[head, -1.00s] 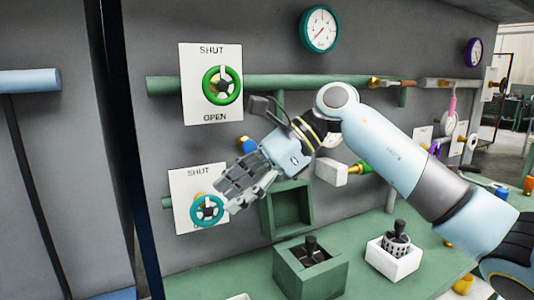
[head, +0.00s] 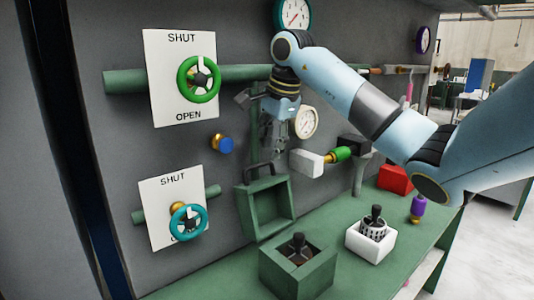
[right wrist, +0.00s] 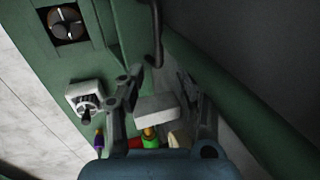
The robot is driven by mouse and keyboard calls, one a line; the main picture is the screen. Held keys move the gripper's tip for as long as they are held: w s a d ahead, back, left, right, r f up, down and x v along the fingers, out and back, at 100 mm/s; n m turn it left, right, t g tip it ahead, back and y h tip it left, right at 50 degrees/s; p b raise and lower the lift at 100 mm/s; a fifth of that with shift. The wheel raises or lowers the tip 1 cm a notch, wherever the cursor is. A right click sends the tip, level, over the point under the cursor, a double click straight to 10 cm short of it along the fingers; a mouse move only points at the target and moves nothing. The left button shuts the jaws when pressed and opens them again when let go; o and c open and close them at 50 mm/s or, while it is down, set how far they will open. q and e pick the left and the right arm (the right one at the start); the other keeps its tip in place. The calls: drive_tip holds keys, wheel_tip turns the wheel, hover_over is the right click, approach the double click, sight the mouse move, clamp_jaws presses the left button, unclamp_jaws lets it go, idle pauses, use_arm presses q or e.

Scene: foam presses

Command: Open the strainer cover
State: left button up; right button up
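A green box-like frame with an open front (head: 287,236) is on the grey wall; it may be the strainer housing. A dark bar handle (head: 262,169) stands at its top, probably on the cover; it also shows in the right wrist view (right wrist: 156,35). My right gripper (head: 272,148) points down just above this handle. In the right wrist view (right wrist: 158,80) its fingers are apart with nothing gripped, and the handle lies beyond the tips. I cannot tell whether they touch it. My left gripper is not in view.
A white block with a green collar (head: 306,163) juts out close right of my gripper. A green box (head: 285,275) and a white box holding a basket (head: 358,246) stand on the counter. A green wheel (head: 186,92) and a teal wheel (head: 177,233) are at left.

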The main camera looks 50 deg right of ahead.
sight(267, 162)
drive_tip(key=shift+x, duration=1.6)
drive_tip(key=shift+s, duration=0.1)
clamp_jaws()
